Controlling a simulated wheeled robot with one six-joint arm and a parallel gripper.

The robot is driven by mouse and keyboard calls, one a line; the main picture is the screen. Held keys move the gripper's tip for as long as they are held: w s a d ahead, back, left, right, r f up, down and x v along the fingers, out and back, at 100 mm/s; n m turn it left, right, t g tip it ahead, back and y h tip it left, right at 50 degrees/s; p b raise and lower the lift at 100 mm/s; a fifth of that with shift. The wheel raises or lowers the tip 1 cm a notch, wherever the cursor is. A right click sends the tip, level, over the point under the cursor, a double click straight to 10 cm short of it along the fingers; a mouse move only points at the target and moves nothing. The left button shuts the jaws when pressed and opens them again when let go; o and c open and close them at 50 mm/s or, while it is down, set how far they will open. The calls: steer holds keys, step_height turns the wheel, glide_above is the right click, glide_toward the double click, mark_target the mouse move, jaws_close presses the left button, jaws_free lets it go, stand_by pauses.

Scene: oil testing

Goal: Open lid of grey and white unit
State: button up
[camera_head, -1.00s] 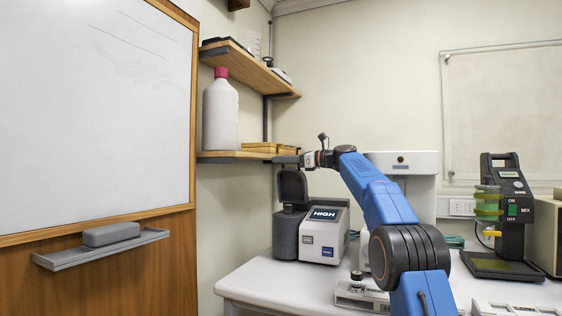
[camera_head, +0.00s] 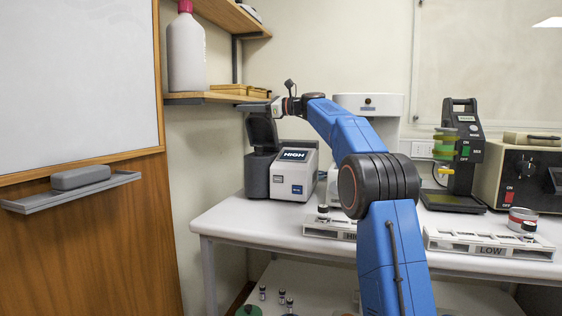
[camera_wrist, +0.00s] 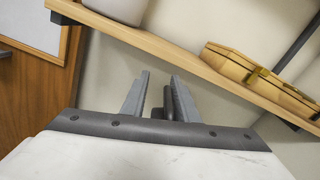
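The grey and white unit (camera_head: 296,172) stands at the left end of the white bench, with a screen reading HIGH. Its dark grey lid (camera_head: 262,130) is raised, nearly upright, over the dark grey cylindrical part on the unit's left. My gripper (camera_head: 254,107) is at the top of the raised lid. In the wrist view my gripper's two grey fingers (camera_wrist: 160,88) stand apart. A dark tab, apparently part of the lid (camera_wrist: 168,103), shows between them, nearer the right finger, with a gap to the left one.
A wooden shelf (camera_head: 207,98) with a white red-capped bottle (camera_head: 186,52) and yellow boxes is close behind my gripper; it also crosses the wrist view. A white machine (camera_head: 368,104), a black mixer (camera_head: 460,150) and a LOW rack (camera_head: 490,243) stand to the right.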

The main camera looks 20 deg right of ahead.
steer(key=s+a+f+n, duration=0.2)
steer(key=s+f+n, duration=0.1)
steer(key=f+n, duration=0.4)
steer(key=s+a+f+n, duration=0.3)
steer(key=f+n, duration=0.2)
steer(key=f, duration=0.4)
steer(key=v, duration=1.8)
steer(key=shift+g+h, duration=0.4)
steer(key=shift+h, duration=0.2)
steer(key=shift+s+a+f, duration=0.35)
steer(key=shift+s+a, duration=0.05)
steer(key=shift+s, duration=0.35)
steer(key=shift+s+a+f, duration=0.4)
steer(key=shift+s, duration=0.3)
steer(key=shift+s+a+f, duration=0.35)
steer(key=shift+s+a, duration=0.05)
steer(key=shift+s, duration=0.35)
